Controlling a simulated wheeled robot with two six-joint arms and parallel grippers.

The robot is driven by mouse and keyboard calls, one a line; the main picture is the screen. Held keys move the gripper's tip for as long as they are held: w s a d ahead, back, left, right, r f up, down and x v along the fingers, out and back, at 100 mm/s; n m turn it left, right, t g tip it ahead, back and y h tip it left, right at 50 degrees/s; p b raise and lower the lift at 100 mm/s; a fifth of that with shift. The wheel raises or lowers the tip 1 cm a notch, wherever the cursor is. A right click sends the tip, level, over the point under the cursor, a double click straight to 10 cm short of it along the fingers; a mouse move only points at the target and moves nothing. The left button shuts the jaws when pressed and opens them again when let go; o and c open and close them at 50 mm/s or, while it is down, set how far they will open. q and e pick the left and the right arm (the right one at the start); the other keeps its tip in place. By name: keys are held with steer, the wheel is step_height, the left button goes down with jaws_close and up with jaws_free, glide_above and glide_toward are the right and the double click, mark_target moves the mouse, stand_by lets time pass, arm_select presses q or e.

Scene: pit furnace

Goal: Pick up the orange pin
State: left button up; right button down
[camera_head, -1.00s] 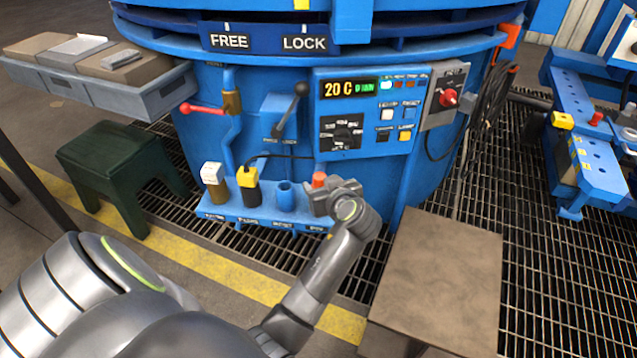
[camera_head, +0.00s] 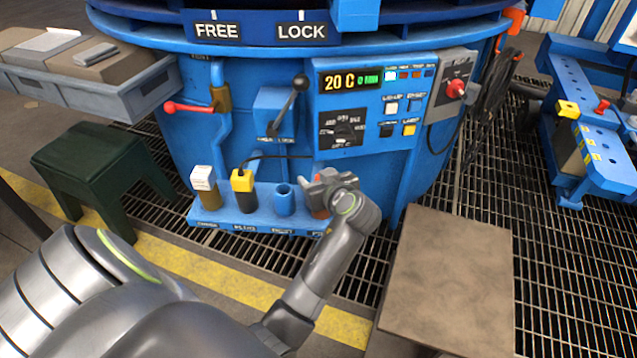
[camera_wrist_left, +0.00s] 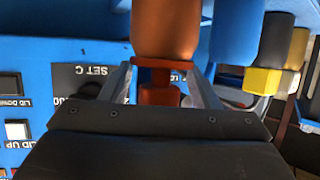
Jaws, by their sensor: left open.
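The orange pin (camera_head: 319,212) stands at the right end of the blue shelf (camera_head: 262,220) on the furnace front. In the head view only a little of its lower body shows below my left gripper (camera_head: 328,180); its top is hidden. In the left wrist view the orange pin (camera_wrist_left: 166,28) has a wide body, a collar and a narrower end. My left gripper (camera_wrist_left: 160,82) is open, with one finger on each side of that narrower end. Gaps seem to remain beside it. My right gripper is not in view.
The control panel (camera_head: 372,108) is close above. A brown plate (camera_head: 450,275) lies at the right.

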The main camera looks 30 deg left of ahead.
arm_select(q)
steer(key=shift+s+d+r, duration=0.1)
steer(key=shift+d+r, duration=0.05)
steer(key=shift+r, duration=0.1)
steer(key=shift+d, duration=0.1)
steer(key=shift+c, duration=0.5)
steer(key=c, duration=0.9)
steer(key=shift+c, duration=0.8)
steer(key=shift+r, duration=0.1)
